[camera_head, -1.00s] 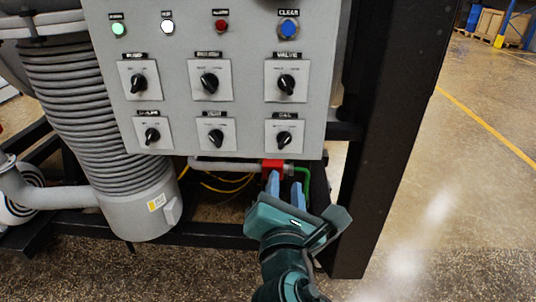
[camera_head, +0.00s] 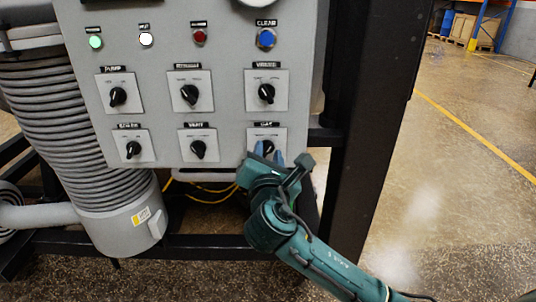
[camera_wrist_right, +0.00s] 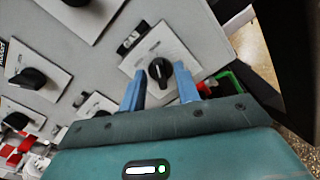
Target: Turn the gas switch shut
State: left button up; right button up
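The gas switch (camera_head: 267,145) is a black rotary knob on a white square plate, in the lower right of the grey panel. In the right wrist view its knob (camera_wrist_right: 159,71) shows just beyond and between my blue fingertips. My right gripper (camera_head: 266,155) is at the lower part of the gas plate. It also shows in the right wrist view (camera_wrist_right: 159,80), with its fingers apart, one on either side of the knob in the picture. Whether they touch the knob is not clear. My left gripper is not in view.
Other knobs sit close by: the valve knob (camera_head: 266,93) above and the vent knob (camera_head: 198,149) to the left. A black frame post (camera_head: 365,130) stands to the right. A ribbed grey pipe (camera_head: 85,130) is on the left. Open floor lies at the right.

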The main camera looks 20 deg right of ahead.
jog(key=shift+w, duration=0.1)
jog(key=shift+c, duration=0.5)
grip_shut()
